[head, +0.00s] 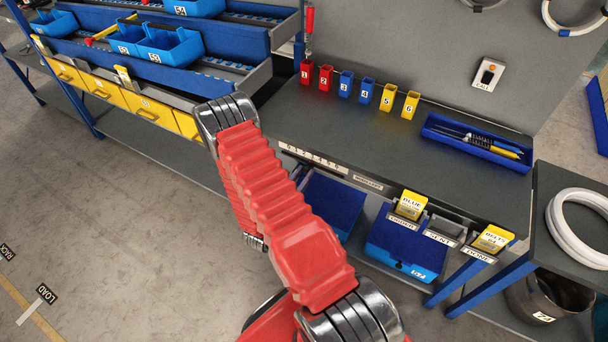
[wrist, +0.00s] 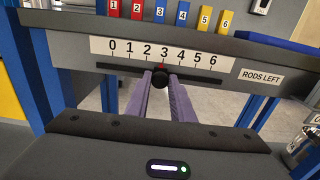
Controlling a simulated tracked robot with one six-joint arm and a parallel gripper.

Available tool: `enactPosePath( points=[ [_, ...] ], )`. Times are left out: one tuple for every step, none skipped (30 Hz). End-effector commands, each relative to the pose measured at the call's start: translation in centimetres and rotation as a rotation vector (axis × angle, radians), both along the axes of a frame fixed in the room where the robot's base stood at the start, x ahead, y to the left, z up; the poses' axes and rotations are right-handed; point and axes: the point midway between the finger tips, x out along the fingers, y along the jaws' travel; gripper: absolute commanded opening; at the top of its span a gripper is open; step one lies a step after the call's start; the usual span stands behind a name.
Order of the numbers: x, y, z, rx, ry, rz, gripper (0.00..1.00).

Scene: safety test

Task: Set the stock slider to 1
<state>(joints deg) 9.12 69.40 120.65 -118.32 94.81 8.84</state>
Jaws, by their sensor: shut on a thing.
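The stock slider is a dark slot under a white scale strip (wrist: 160,54) marked 0 to 6, on the bench's front edge, with a "RODS LEFT" label (wrist: 261,77) at its right. Its round black knob (wrist: 160,79) stands below the 3, with a small red pointer above it. My gripper (wrist: 160,84) has its two grey-purple fingers shut on the knob, one on each side. In the head view the scale strip (head: 313,158) shows small on the bench edge; my red arm hides the knob and most of my gripper.
Numbered red, blue and yellow holders (head: 346,84) stand on the bench top. A blue tool tray (head: 477,139) lies at the right. The slot is clear on both sides of the knob.

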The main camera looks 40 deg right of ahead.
Motion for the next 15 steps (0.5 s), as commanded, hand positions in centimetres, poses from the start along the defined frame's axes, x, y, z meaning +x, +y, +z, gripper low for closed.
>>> enactPosePath(
  points=[
    [0.0, 0.0, 0.0, 0.0, 0.0, 0.001, 0.0],
    [0.0, 0.0, 0.0, 0.0, 0.0, 0.001, 0.0],
    [0.1, 0.1, 0.0, 0.0, 0.0, 0.001, 0.0],
    [0.3, 0.1, 0.0, 0.0, 0.0, 0.002, 0.0],
    [0.5, 0.2, 0.0, 0.0, 0.0, 0.002, 0.0],
    [0.9, 0.4, 0.0, -0.001, -0.001, 0.003, 0.0],
    [1.3, 0.5, 0.0, -0.001, -0.003, 0.003, 0.0],
    [1.7, 0.7, 0.0, -0.001, -0.003, 0.004, 0.0],
    [2.3, 0.9, 0.0, 0.0, -0.002, 0.004, 0.0],
    [2.8, 1.0, 0.0, 0.0, -0.003, 0.004, 0.0],
    [3.3, 1.2, 0.0, 0.0, -0.004, 0.004, 0.0],
    [3.9, 1.5, 0.0, 0.0, -0.002, 0.003, 0.0],
    [4.4, 1.6, 0.0, 0.0, -0.003, 0.003, 0.0],
    [4.7, 1.7, 0.0, 0.001, -0.003, 0.003, 0.0],
    [5.2, 1.9, 0.0, 0.0, -0.001, 0.003, 0.0]
  ],
)
